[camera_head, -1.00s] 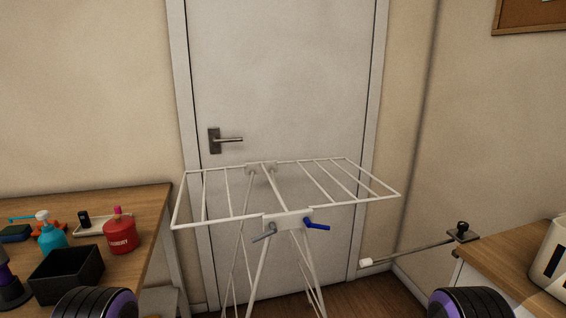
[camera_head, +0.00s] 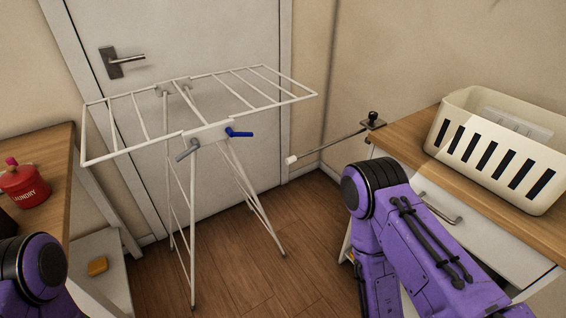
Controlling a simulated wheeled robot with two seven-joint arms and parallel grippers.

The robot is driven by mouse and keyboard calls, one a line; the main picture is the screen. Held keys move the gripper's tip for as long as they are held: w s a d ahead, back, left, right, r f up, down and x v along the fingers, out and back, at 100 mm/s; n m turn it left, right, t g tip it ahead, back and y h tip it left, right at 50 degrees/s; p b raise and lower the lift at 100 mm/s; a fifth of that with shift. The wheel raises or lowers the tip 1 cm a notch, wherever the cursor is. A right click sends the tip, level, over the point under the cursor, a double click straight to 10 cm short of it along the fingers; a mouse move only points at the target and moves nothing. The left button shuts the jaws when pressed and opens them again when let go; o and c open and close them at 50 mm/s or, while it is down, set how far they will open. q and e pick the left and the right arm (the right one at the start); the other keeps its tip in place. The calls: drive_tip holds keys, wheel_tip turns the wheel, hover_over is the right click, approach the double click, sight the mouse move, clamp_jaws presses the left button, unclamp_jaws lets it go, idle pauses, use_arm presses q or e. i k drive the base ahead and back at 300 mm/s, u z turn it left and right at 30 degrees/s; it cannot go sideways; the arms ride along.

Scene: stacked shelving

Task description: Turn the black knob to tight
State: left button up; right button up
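The black knob (camera_head: 374,116) stands upright on a small dark mount at the back left corner of the right-hand wooden counter (camera_head: 402,140). A thin metal rod (camera_head: 330,143) runs from this mount out to the left over the floor and ends in a white tip (camera_head: 291,160). Nothing touches the knob. My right arm is bent in front of the counter, below and nearer than the knob. Part of my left arm shows at the bottom left. Neither gripper shows in the frame.
A white drying rack (camera_head: 205,134) with a grey and a blue handle stands before the door (camera_head: 200,40), left of the rod. A white slotted basket (camera_head: 490,150) sits on the right counter. A red container (camera_head: 22,186) is on the left table. Wooden floor is open between rack and counter.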

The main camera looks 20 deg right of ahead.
sight(373, 116)
drive_tip(key=z, duration=1.45)
drive_tip(key=k, duration=1.1)
drive_tip(key=z, duration=0.55)
drive_tip(key=k, duration=0.65)
drive_tip(key=u, duration=0.7)
drive_tip(key=i, duration=1.9)
drive_tip(key=z, duration=0.4)
